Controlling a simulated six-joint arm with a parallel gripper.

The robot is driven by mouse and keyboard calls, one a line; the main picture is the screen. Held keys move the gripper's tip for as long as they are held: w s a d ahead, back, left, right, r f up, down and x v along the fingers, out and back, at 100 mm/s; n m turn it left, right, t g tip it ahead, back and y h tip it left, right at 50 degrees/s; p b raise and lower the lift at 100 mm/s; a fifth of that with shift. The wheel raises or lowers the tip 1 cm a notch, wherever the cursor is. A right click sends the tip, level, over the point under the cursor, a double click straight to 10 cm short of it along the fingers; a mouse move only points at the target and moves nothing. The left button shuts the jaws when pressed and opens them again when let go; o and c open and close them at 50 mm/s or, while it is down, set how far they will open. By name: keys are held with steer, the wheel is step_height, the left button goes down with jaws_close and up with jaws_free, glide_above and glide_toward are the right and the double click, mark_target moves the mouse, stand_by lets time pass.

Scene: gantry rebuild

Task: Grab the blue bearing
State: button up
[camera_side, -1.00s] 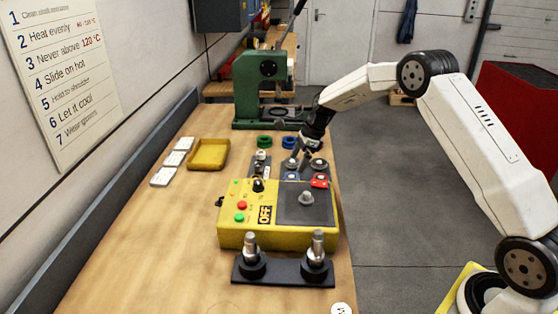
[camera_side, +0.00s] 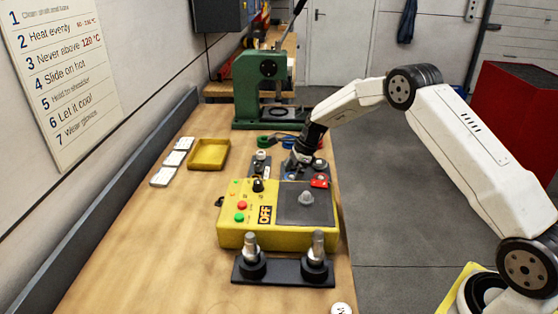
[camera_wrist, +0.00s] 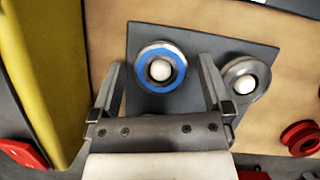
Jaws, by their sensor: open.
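The blue bearing (camera_wrist: 176,80) is a metal ring with a blue band, around a white-topped post on a dark grey plate (camera_wrist: 190,110). In the wrist view it lies between the two fingers of my open gripper (camera_wrist: 161,62), with a gap on each side. A plain grey bearing (camera_wrist: 257,66) sits around a second post to its right, close to the right finger.
The yellow box (camera_side: 236,236) with an OFF display stands in front of the plate; its wall (camera_wrist: 40,60) is left of my gripper. A red tag (camera_side: 319,181) is close by. A green press (camera_side: 250,95) stands behind.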

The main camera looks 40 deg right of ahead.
steer(key=shift+c, duration=0.2)
steer(key=c, duration=1.2)
steer(key=shift+r, duration=0.2)
steer(key=shift+r, duration=0.6)
steer(key=s+r, duration=0.3)
steer(key=s, duration=0.1)
steer(key=s+a+r, duration=0.1)
steer(key=s+r, duration=0.3)
steer(key=s, duration=0.1)
steer(key=s+r, duration=0.4)
steer(key=s, duration=0.1)
steer(key=shift+a+r, duration=0.2)
steer(key=shift+a, duration=0.2)
